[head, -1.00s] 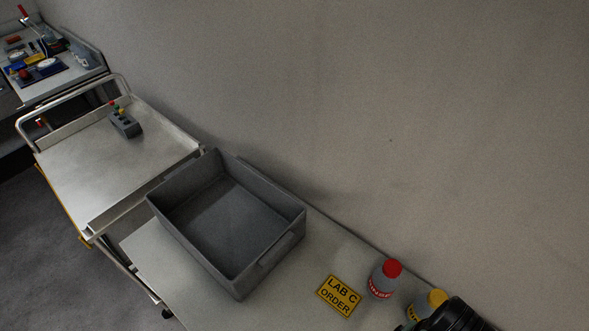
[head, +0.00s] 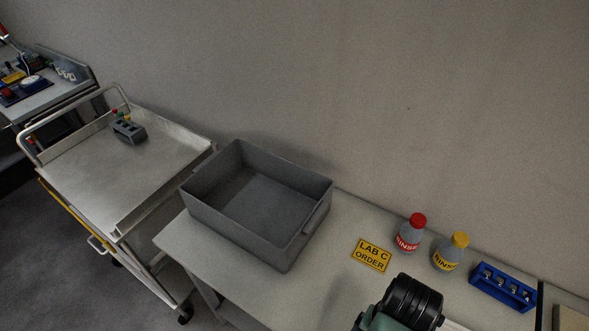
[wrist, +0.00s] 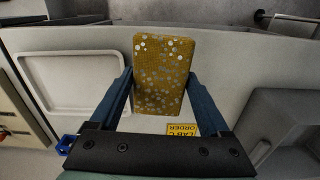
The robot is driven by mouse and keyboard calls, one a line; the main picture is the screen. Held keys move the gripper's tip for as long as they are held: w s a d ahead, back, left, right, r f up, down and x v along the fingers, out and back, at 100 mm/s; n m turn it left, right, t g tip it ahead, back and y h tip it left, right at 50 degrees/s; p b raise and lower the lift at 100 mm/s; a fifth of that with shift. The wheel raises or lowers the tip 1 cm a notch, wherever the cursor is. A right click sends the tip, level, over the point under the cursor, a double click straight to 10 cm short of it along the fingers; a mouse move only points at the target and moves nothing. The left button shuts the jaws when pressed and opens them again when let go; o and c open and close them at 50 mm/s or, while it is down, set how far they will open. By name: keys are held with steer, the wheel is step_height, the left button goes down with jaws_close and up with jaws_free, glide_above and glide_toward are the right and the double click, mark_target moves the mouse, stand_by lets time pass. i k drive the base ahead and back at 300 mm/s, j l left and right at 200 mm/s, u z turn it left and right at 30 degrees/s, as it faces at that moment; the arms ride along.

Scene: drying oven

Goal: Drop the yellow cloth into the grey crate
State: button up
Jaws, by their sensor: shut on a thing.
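The grey crate (head: 243,236) stands open and empty on the light bench, left of centre in the head view. Part of it also shows at the right edge of the wrist view (wrist: 285,118). In the wrist view, my gripper (wrist: 160,82) is shut on the yellow cloth (wrist: 163,70), a flat mustard piece with pale speckles held between the two blue fingers. The cloth is to the left of the crate in that view and apart from it. My gripper and the cloth are not visible in the head view, where only part of my arm shows at the bottom.
A yellow "LAB C ORDER" sign (head: 371,255) lies right of the crate. A red-capped bottle (head: 411,233), a yellow-capped bottle (head: 451,252) and a blue rack (head: 503,287) stand further right. A metal trolley (head: 110,180) with a small grey holder (head: 128,131) is at the left.

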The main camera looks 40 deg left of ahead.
mark_target(266, 210)
steer(key=i+l+u, duration=0.1)
steer(key=u, duration=1.3)
